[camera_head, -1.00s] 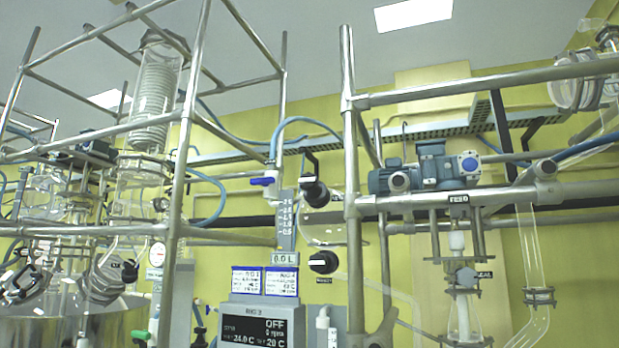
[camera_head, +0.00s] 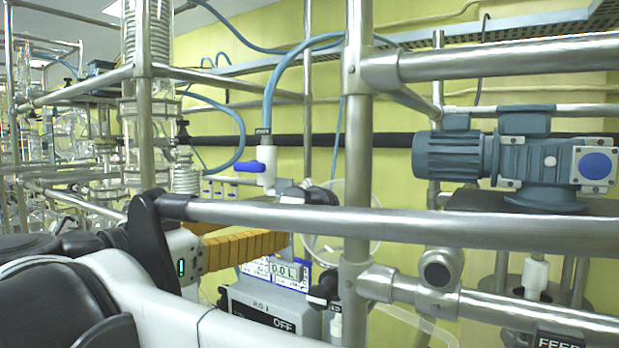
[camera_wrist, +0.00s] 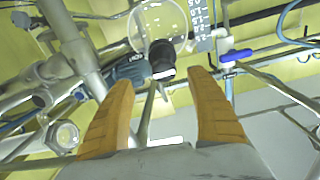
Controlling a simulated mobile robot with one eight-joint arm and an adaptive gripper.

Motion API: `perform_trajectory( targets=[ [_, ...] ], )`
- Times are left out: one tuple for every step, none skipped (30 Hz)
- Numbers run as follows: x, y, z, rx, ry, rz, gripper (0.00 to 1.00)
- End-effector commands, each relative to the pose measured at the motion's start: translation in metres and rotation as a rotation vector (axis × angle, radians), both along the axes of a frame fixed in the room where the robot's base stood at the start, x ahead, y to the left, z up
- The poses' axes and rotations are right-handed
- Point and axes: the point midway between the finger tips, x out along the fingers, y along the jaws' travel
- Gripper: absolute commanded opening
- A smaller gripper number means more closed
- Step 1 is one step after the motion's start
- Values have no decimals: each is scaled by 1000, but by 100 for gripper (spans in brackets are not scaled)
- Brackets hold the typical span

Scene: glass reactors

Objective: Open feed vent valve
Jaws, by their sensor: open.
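A white valve with a blue lever handle (camera_head: 254,167) sits below a blue hose, its lever pointing left; its small tag is unreadable. The blue lever (camera_wrist: 237,56) shows at the upper right in the wrist view. A black knob (camera_wrist: 162,60) is ahead, between my fingertips as seen in the wrist view, with a round glass vessel (camera_wrist: 160,25) behind it. I cannot tell which one is the feed vent valve. My gripper (camera_wrist: 160,77) has two orange fingers, spread apart and empty. In the head view my gripper (camera_head: 243,247) is below the blue lever, partly hidden by a rail.
A steel rail (camera_head: 300,215) crosses in front of my gripper, joining an upright post (camera_head: 357,130). A blue-grey motor (camera_head: 500,155) stands at right. A grey display box (camera_head: 255,305) is below my gripper. A FEED label (camera_head: 557,342) is at lower right.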

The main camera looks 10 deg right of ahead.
Motion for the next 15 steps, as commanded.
perform_trajectory(
  targets=[
    [-1,6,9,6,-23,4,66],
    [-1,6,11,6,-33,4,66],
    [1,5,13,8,-40,3,66],
    [3,3,13,9,-42,2,66],
    [5,0,12,9,-43,0,66],
    [10,-4,12,9,-42,0,66],
    [14,-7,12,9,-41,0,66],
    [18,-12,12,9,-40,-2,66],
    [25,-17,12,9,-41,-1,66],
    [29,-22,12,8,-40,-3,66],
    [34,-26,12,8,-40,-2,66],
    [40,-32,12,9,-39,-3,66],
    [45,-35,12,8,-39,-1,66],
    [50,-39,12,8,-38,-2,66],
    [55,-43,12,8,-39,-1,66]
  ],
)
